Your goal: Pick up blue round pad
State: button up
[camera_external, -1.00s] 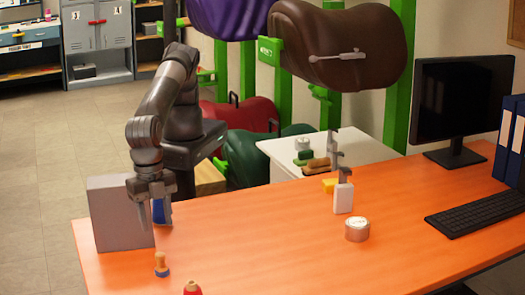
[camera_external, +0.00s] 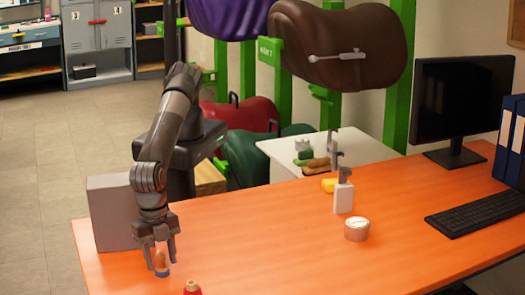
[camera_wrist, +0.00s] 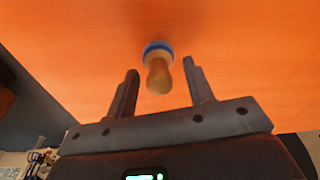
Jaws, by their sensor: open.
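The blue round pad is a small wooden-handled piece with a blue round base (camera_external: 161,272). It stands upright on the orange desk near the front left. My gripper (camera_external: 160,258) points down over it, with its fingers apart, one to each side of the handle in this view. In the wrist view, the wooden handle (camera_wrist: 158,76) and blue base (camera_wrist: 157,47) show centred ahead of the two open fingertips (camera_wrist: 160,68). No finger visibly touches it there; the exact gap in depth is hard to tell.
A grey box (camera_external: 112,215) stands left of my gripper. A tape roll (camera_external: 357,229) and a white holder (camera_external: 343,198) stand farther right. The desk (camera_external: 260,235) between is clear.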

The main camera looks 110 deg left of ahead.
grip_shut()
dwell(0.4)
